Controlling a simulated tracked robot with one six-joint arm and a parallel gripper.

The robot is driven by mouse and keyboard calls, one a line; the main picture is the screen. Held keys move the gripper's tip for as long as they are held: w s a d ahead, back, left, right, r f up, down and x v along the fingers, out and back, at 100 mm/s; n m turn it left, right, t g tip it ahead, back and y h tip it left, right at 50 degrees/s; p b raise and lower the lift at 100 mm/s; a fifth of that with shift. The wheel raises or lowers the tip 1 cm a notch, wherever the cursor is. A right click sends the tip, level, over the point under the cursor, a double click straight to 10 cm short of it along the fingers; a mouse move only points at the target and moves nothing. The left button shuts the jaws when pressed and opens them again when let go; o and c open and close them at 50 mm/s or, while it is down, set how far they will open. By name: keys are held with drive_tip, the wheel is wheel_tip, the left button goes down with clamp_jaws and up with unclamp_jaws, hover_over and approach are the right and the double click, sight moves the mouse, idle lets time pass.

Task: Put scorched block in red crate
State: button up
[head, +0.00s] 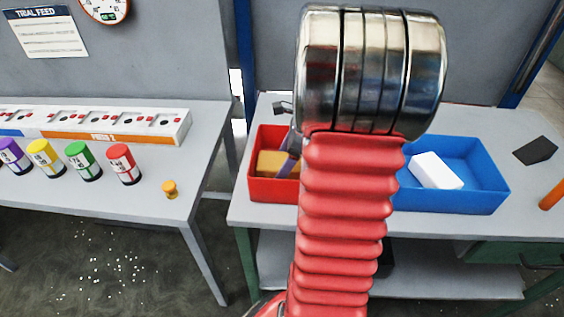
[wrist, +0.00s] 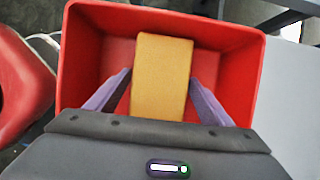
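The scorched block (wrist: 162,75), tan-brown and oblong, is inside the red crate (wrist: 252,65) in the wrist view. In the head view the block (head: 275,163) shows at the left in the red crate (head: 272,190), partly hidden by my arm. My gripper (wrist: 161,76) reaches into the crate with one purple finger on each side of the block. The fingers look spread, with a thin gap by the left fingertip; contact on the right is hard to judge. One finger also shows in the head view, beside the block.
A blue crate (head: 480,200) holding a white block (head: 436,171) stands right of my arm on the same table. A dark slab (head: 536,150) lies farther right. Several coloured cans stand on the left table, with a floor gap between tables.

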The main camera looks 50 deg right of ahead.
drive_tip(key=shift+o, duration=0.7)
drive_tip(key=shift+r, duration=0.15)
drive_tip(key=v, duration=1.2)
drive_tip(key=w+a+r+n+h, duration=0.1)
drive_tip(key=a+n, duration=0.6)
drive_tip(key=a, duration=0.3)
drive_tip(key=w+a+r+n+h, duration=0.1)
drive_tip(key=a+r+n, duration=0.1)
drive_tip(key=a+n, duration=0.55)
drive_tip(key=s+a+n+t, duration=0.1)
drive_tip(key=s+a+n, duration=0.2)
drive_tip(key=a+n, duration=0.4)
drive_tip(key=s+a+f+n+t, duration=0.1)
drive_tip(key=s+a+n, duration=0.2)
drive_tip(key=a+n, duration=0.3)
drive_tip(key=shift+a+n+h, duration=0.35)
drive_tip(key=shift+a+h, duration=0.05)
drive_tip(key=shift+a, duration=0.95)
drive_tip(key=shift+s, duration=0.1)
drive_tip(key=shift+c, duration=0.3)
